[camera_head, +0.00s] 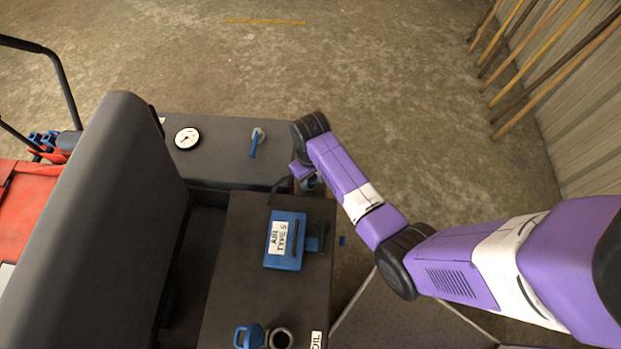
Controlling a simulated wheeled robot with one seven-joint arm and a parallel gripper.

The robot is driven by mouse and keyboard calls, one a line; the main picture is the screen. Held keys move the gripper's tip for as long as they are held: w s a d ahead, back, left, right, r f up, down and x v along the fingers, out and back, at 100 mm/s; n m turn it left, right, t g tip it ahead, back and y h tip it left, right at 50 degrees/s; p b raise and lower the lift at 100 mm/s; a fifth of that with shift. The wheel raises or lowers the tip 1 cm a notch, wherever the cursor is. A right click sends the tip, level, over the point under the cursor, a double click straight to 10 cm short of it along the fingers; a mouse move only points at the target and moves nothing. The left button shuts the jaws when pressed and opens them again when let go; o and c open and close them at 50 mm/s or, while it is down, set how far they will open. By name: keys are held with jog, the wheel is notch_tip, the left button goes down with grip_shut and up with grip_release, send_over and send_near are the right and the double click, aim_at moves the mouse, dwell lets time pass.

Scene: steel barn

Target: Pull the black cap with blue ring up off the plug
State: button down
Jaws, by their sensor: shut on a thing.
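My gripper (307,182) is at the right end of the dark grey panel, below my purple wrist, and is mostly hidden by it. It is shut on a small dark piece with a bluish edge, which I take to be the black cap with blue ring (310,185). Only a sliver of the cap shows. The plug is hidden under the gripper and cap, so I cannot tell whether the cap is still on it.
A blue box labelled AIR TYPE S (285,258) is on the dark console (232,290) below my gripper. A white gauge (187,138) and a blue-handled valve (255,143) are on the panel. A black seat back (110,200) stands left. Open concrete floor lies beyond.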

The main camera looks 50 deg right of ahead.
jog(key=shift+r+p, duration=0.5)
jog(key=shift+r, duration=0.45)
jog(key=shift+f, duration=0.1)
jog(key=c, duration=1.1)
grip_release()
jog(key=shift+r, duration=4)
jog(key=shift+w, duration=0.1)
